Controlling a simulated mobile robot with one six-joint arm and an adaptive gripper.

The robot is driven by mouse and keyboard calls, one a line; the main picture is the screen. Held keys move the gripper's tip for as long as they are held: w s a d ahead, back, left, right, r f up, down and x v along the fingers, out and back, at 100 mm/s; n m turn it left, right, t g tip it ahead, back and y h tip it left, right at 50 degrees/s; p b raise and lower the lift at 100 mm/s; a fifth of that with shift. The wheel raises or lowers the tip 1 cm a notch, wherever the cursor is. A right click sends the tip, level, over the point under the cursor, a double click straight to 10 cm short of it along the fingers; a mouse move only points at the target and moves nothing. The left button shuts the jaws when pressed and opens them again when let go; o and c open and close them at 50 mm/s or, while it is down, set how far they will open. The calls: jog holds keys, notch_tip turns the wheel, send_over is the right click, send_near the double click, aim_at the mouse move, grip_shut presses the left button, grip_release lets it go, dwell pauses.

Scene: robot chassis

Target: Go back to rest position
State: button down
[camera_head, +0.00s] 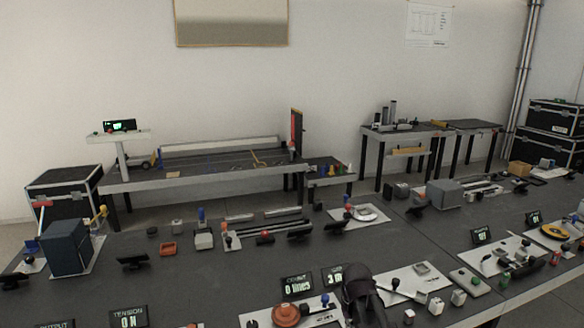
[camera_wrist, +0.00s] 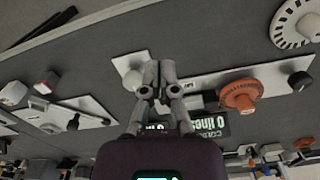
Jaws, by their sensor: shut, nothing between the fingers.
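My gripper (camera_wrist: 158,80) is shut and empty in the wrist view, its two grey fingers together over a white plate (camera_wrist: 208,84). An orange round knob (camera_wrist: 240,95) on that plate is to the right of the fingers, apart from them. A white round part lies just left of the fingertips; whether they touch it I cannot tell. In the head view a dark part of my arm (camera_head: 360,292) stands at the bottom, right of the orange knob (camera_head: 287,314). The fingers are not clear there.
A large dark table (camera_head: 190,275) carries several small devices and displays, including one reading 0 lines (camera_head: 297,286). A grey-blue box (camera_head: 66,248) stands at its left. Benches (camera_head: 200,178) and black cases (camera_head: 555,117) stand behind. Clear table top lies left of centre.

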jog(key=s+m, duration=0.1)
jog(key=s, duration=0.7)
jog(key=shift+s+d, duration=0.15)
jog(key=shift+s, duration=0.1)
dwell(3.3)
